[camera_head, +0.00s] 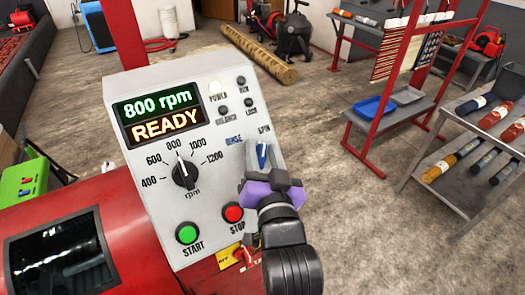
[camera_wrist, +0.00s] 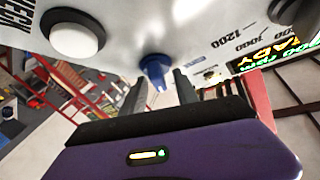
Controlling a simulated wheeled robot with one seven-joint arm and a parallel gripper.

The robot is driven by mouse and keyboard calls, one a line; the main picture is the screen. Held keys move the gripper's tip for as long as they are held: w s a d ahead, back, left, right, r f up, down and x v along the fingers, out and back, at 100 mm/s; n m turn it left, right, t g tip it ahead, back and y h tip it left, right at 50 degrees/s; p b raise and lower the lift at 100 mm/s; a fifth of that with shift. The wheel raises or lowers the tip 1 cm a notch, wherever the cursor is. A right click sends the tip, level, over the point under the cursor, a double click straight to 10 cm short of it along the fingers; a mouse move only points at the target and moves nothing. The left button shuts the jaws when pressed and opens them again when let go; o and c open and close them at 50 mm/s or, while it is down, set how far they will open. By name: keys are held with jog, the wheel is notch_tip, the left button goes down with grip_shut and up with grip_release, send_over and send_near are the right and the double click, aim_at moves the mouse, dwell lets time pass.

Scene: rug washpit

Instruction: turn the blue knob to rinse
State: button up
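The blue knob (camera_head: 263,153) is on the sloped grey control panel (camera_head: 215,215), near its right edge. Its pale pointer mark points up, toward the SPIN label (camera_head: 264,129). The RINSE label (camera_head: 234,140) is to its upper left. My gripper (camera_head: 264,169) is just below and in front of the knob, partly covering its lower side. In the wrist view the blue knob (camera_wrist: 156,72) shows between the two spread grey fingertips (camera_wrist: 157,82). The gripper is open; whether a finger touches the knob cannot be told.
The panel also has a black rpm dial (camera_head: 185,174), a green START button (camera_head: 187,233) and a red STOP button (camera_head: 233,212) close to my gripper. The display (camera_head: 160,117) reads 800 rpm READY. A red-framed rack (camera_head: 385,110) stands to the right, across open floor.

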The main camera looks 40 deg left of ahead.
grip_shut()
